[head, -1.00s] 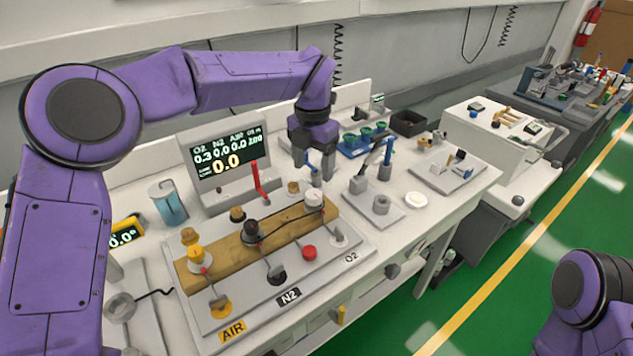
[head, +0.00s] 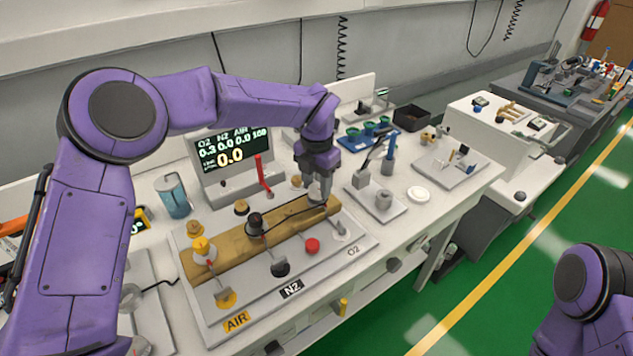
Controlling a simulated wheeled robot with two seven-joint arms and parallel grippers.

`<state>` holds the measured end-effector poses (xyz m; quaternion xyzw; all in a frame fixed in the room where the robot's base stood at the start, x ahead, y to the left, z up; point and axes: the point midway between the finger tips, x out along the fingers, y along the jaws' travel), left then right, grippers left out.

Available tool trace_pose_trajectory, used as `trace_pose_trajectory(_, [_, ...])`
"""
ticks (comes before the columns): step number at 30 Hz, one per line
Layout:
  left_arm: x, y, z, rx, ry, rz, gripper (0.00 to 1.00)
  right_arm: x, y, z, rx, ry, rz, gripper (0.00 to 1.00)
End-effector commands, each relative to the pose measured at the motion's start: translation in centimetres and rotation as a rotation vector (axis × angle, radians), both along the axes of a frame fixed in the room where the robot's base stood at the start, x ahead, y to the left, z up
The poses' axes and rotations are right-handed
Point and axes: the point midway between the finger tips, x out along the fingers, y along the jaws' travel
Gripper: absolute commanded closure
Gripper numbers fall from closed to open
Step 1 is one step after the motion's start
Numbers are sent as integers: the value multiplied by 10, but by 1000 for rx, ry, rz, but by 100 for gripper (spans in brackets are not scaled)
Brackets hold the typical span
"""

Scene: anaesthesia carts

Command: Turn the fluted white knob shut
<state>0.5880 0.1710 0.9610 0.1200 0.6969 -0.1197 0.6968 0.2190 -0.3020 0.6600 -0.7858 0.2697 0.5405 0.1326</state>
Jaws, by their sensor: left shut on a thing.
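The fluted white knob (head: 315,193) stands at the right end of the wooden block on the gas panel, in the O2 row. My left gripper (head: 317,182) points down over it and is shut on it, with the fingers hiding much of the knob. The black knob (head: 255,222) and the yellow knob (head: 203,249) stand further left on the same block. The display (head: 228,152) behind reads 0.3 for O2 and a large 0.0. My right arm shows at the lower right, but its gripper is out of view.
A red lever (head: 263,176) rises behind the block. A red button (head: 312,246) lies on the panel in front. A stand with blue and grey posts (head: 383,201) is right of my left gripper. A glass jar (head: 173,196) stands at the left.

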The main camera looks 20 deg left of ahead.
Motion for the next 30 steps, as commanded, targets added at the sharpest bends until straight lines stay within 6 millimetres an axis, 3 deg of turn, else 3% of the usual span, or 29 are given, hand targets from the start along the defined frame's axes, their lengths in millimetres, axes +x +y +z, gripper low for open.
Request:
trace_pose_trajectory(6, [0, -1, 4, -3, 2, -143, 87, 0, 0, 21, 0, 0, 0, 57])
trace_pose_trajectory(15, [1, 0, 1, -1, -2, -161, 87, 0, 0, 19, 0, 0, 0, 57])
trace_pose_trajectory(16, [1, 0, 1, -1, -2, -161, 46, 0, 0, 19, 0, 0, 0, 57])
trace_pose_trajectory(18, [1, 0, 1, -1, -2, -160, 31, 0, 0, 19, 0, 0, 0, 57])
trace_pose_trajectory(26, [0, 0, 1, 0, -1, -160, 31, 0, 0, 19, 0, 0, 0, 57])
trace_pose_trajectory(30, [2, 0, 16, -1, -6, -159, 31, 0, 0, 15, 0, 0, 0, 57])
